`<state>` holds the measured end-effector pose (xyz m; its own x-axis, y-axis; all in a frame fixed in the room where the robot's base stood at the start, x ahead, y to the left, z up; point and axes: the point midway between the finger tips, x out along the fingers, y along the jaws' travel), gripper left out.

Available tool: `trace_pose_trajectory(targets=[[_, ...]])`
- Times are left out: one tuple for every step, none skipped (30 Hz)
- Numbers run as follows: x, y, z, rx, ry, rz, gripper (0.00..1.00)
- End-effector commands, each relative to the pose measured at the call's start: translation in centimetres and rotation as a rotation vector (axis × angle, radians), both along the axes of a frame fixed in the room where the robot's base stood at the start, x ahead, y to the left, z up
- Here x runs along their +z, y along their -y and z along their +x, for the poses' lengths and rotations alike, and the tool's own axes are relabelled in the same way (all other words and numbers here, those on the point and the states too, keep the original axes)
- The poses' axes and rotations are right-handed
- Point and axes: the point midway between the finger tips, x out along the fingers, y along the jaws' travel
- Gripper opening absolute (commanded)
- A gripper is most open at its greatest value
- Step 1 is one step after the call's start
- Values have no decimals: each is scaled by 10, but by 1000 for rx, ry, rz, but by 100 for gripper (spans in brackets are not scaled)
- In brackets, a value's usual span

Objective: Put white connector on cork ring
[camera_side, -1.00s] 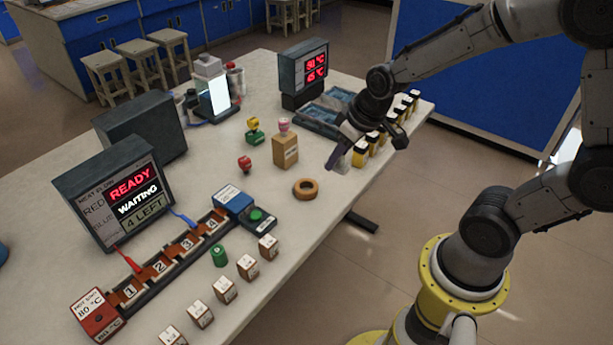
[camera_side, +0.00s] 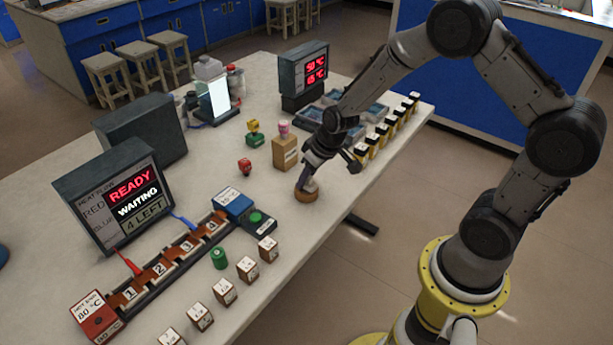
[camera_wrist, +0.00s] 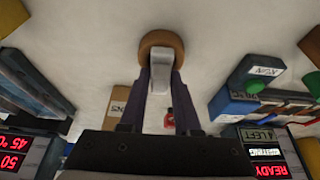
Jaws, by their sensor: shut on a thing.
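The cork ring (camera_side: 306,195) lies on the table in front of the wooden block, and it also shows at the top of the wrist view (camera_wrist: 161,40). My gripper (camera_side: 310,182) is directly over the ring, pointing down. In the wrist view my gripper (camera_wrist: 161,80) is shut on the white connector (camera_wrist: 160,66), which sits between the two dark fingers. The connector's far end overlaps the ring in that view. In the side view the connector (camera_side: 311,185) is a small pale patch at the ring, mostly hidden by the fingers. I cannot tell whether it touches the ring.
A wooden block (camera_side: 285,153) with a pink top stands just behind the ring. A row of yellow-black vials (camera_side: 375,142) stands to the right. A red piece (camera_side: 244,166) and a black box with a green button (camera_side: 258,220) are to the left. The table around the ring is clear.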

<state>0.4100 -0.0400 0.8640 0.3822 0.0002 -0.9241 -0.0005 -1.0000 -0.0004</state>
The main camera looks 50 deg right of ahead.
Motion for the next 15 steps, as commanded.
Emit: trace_pose_trajectory(targets=[[0, 0, 0, 0, 1, 0, 0], [0, 0, 0, 0, 2, 0, 0], [0, 0, 0, 0, 2, 0, 0], [0, 0, 0, 0, 1, 0, 0], [0, 0, 0, 0, 1, 0, 0], [0, 0, 0, 0, 1, 0, 0], [0, 0, 0, 0, 1, 0, 0], [-1, 0, 0, 0, 0, 0, 0], [-2, 0, 0, 0, 0, 0, 0], [-3, 0, 0, 1, 0, 0, 0], [-3, 0, 0, 1, 1, 0, 33], [-3, 0, 0, 1, 1, 0, 40], [-3, 0, 0, 1, 1, 0, 45], [-3, 0, 0, 1, 1, 0, 51], [-3, 0, 0, 1, 1, 0, 58]])
